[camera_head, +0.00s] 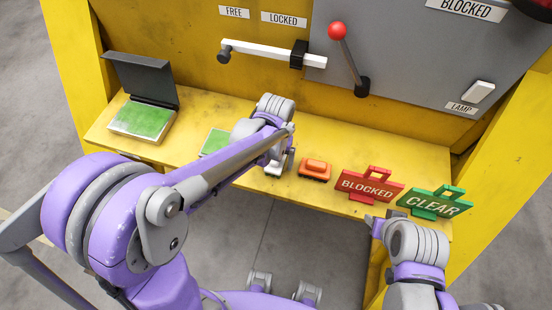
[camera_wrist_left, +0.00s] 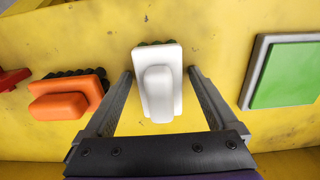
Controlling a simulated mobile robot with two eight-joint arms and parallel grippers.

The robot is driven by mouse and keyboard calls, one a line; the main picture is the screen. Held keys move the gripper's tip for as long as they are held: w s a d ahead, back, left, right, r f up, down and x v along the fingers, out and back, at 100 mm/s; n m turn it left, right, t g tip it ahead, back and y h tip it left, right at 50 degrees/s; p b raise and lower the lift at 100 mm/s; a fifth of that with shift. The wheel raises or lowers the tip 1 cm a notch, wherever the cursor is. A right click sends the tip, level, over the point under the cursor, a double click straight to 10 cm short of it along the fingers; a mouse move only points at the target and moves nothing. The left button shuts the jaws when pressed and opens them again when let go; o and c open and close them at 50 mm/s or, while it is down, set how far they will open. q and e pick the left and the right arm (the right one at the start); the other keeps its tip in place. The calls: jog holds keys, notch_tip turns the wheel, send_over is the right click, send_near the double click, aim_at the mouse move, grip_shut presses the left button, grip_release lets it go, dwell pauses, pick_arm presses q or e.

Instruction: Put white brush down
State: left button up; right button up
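The white brush (camera_wrist_left: 158,85) is at the yellow shelf's surface in the left wrist view, with a little of its dark green bristles showing at its top edge. My left gripper (camera_wrist_left: 160,78) is open, with one finger on each side of the brush and a narrow gap at each side. In the head view my left gripper (camera_head: 280,164) is low over the shelf, and the brush (camera_head: 272,171) is mostly hidden by it. My right gripper (camera_head: 374,222) is near the shelf's front edge, below the signs; its fingers are too small to judge.
An orange brush (camera_head: 315,169) lies right of my left gripper. A green pad (camera_head: 214,142) is on its left, and an open box (camera_head: 119,134) with a green pad stands farther left. Red BLOCKED (camera_head: 368,187) and green CLEAR (camera_head: 433,204) signs are at right. Levers are mounted behind.

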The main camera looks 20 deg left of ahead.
pick_arm(q)
jog(key=shift+r, duration=0.5)
notch_tip(320, 180, up, 11)
jog(key=shift+r+p, duration=0.1)
jog(key=shift+p, duration=0.6)
jog(key=shift+s+a+r, duration=0.15)
jog(key=shift+s, duration=0.1)
jog(key=s+a+f+t, duration=0.2)
jog(key=s+a, duration=0.1)
jog(key=s, duration=0.3)
jog(key=s+a+f+t, duration=0.1)
jog(key=s+a+t, duration=0.2)
jog(key=s, duration=0.3)
jog(key=shift+a+f+t, duration=0.15)
jog(key=shift+f+t, duration=0.15)
jog(key=shift+f, duration=0.1)
pick_arm(e)
jog(key=shift+w+r, duration=0.2)
jog(key=shift+r, duration=0.3)
jog(key=shift+w+r, duration=0.2)
jog(key=shift+r, duration=0.25)
pick_arm(q)
jog(key=shift+s, duration=0.1)
